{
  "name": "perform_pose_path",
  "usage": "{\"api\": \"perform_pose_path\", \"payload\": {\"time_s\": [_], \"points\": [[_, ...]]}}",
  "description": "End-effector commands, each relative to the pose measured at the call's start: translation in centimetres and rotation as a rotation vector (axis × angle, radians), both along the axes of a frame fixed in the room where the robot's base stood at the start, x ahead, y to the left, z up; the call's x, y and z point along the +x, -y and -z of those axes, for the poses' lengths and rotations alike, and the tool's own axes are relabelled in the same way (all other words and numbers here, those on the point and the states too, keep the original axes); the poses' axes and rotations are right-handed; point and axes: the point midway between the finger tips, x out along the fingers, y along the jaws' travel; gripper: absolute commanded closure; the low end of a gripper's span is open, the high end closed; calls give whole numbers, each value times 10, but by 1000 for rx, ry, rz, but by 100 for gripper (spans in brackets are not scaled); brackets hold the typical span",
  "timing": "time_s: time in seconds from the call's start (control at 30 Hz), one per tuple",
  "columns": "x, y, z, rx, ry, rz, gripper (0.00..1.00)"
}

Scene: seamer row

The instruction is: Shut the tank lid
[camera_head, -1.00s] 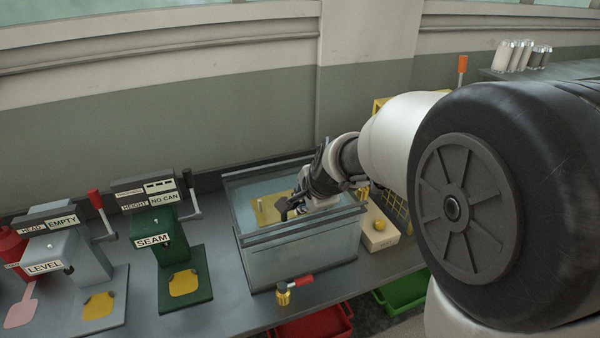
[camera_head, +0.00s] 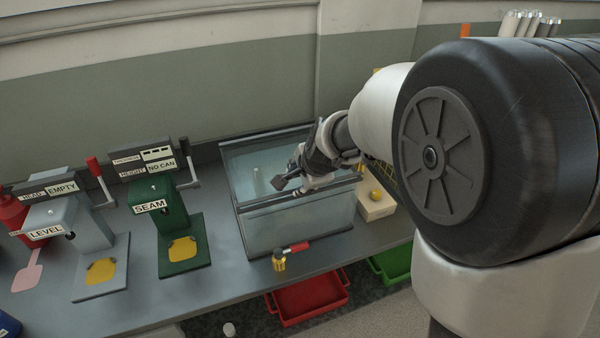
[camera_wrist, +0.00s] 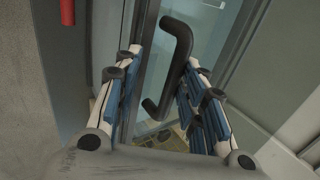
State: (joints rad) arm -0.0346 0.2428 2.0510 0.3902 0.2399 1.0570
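The glass tank (camera_head: 300,233) with a dark rim stands on the bench in the head view. My gripper (camera_head: 279,183) is over its front right part, tilted down to the left. In the wrist view my gripper (camera_wrist: 160,72) is open, its two fingers apart. A black bar handle (camera_wrist: 182,45) on a clear panel lies between and ahead of the fingers, slanted. Whether either finger touches it I cannot tell. My arm hides part of the tank top, and how far the lid is open is unclear.
Red (camera_head: 312,300) and green (camera_head: 392,266) trays are below.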

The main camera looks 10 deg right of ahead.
Motion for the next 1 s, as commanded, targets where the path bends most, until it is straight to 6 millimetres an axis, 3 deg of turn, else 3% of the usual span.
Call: {"api": "perform_pose_path", "payload": {"time_s": [0.03,0.1,0.47,1.0], "points": [[-7,0,11,0,-30,-3,71],[-7,0,11,0,-30,-3,67],[-10,-1,3,3,-25,-3,67],[-62,12,-83,1,-7,1,67]]}}
